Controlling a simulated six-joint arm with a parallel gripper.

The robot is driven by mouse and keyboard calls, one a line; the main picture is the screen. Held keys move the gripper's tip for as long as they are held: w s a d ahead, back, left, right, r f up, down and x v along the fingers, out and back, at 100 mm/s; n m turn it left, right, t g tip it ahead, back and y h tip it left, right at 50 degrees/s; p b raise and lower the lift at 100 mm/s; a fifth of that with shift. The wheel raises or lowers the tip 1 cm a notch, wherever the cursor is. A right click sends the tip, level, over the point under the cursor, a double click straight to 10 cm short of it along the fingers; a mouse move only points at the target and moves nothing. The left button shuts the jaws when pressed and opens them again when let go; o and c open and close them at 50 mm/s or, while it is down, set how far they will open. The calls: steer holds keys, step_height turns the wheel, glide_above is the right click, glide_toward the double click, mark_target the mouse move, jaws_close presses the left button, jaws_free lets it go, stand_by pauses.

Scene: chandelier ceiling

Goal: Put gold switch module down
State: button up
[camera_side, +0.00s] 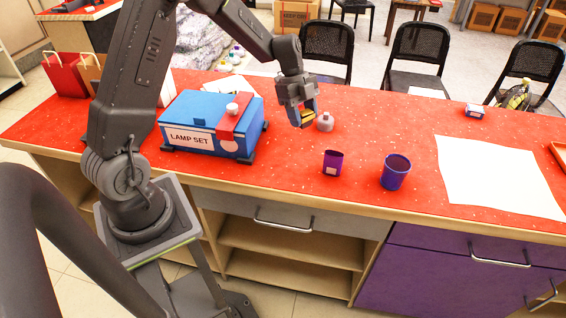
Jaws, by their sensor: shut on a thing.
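My gripper (306,118) hangs over the red counter (285,165), to the right of the blue lamp set box. It is shut on the gold switch module (307,116), which shows as a small yellow-gold patch between the fingers. The fingers hide much of the module. The module seems to be held a little above the counter, but I cannot tell the exact gap from this view.
The blue box (190,138) labelled LAMP SET stands left of my gripper. A pinkish-grey round bottle (325,122) is close on the right. A purple container (333,163) and a purple cup (395,172) stand nearer the front edge. A white sheet (495,180) lies at right.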

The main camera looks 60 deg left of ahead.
steer(key=s+m+g, duration=0.2)
steer(key=s+m, duration=0.3)
steer(key=s, duration=0.2)
glide_above(281, 167)
steer(key=a, duration=0.1)
steer(key=shift+m, duration=0.4)
steer(key=f, duration=0.6)
steer(key=shift+w+a, duration=0.15)
steer(key=shift+w, duration=0.05)
steer(key=shift+f+y, duration=0.3)
steer(key=shift+f, duration=1.65)
steer(key=shift+f, duration=0.2)
steer(key=o, duration=0.9)
steer(key=shift+r, duration=0.1)
